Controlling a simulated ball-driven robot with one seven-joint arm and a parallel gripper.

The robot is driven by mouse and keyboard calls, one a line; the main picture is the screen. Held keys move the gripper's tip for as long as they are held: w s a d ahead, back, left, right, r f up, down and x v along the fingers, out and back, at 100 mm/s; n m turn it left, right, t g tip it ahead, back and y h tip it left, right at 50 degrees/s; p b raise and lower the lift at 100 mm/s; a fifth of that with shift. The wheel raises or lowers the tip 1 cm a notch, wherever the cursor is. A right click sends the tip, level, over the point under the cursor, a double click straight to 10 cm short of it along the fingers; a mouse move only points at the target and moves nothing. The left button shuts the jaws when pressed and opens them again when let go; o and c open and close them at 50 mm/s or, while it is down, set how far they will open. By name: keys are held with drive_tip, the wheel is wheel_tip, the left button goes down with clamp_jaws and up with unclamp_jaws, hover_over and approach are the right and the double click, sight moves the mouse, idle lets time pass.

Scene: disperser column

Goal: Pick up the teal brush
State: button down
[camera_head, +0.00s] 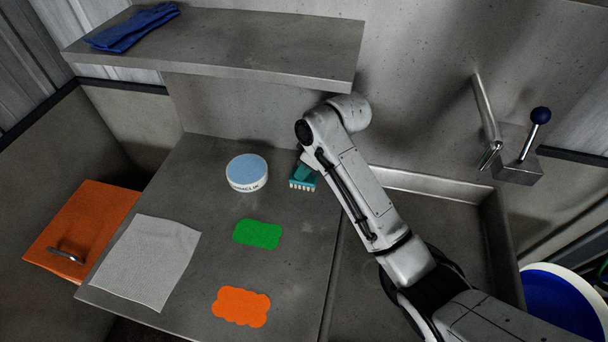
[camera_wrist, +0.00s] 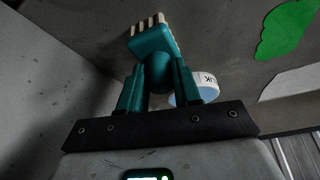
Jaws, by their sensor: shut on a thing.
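The teal brush (camera_head: 303,180) shows in the head view at the back of the grey counter, just right of a round tin, with its pale bristles facing the front. In the wrist view the brush head (camera_wrist: 152,40) and its bristles stick out beyond the fingers. My gripper (camera_wrist: 158,80) is shut on the brush's rounded handle, with one teal finger on each side. In the head view my arm hides most of the gripper and the handle. I cannot tell whether the brush touches the counter.
The white tin with a blue top (camera_head: 247,172) stands close left of the brush. A shelf (camera_head: 270,45) overhangs the back; a sink (camera_head: 440,187) is at right.

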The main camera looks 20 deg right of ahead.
drive_tip(key=shift+r, duration=0.1)
drive_tip(key=shift+r, duration=0.5)
wheel_tip(320, 180, up, 2)
drive_tip(key=shift+r+b, duration=0.1)
drive_tip(key=shift+b, duration=0.25)
drive_tip(key=s+a+b, duration=0.1)
drive_tip(key=s+a, duration=0.9)
drive_tip(key=s, duration=0.4)
drive_tip(key=shift+s+a, duration=0.25)
drive_tip(key=shift+s, duration=0.05)
drive_tip(key=c, duration=1.4)
unclamp_jaws()
drive_tip(key=c, duration=0.3)
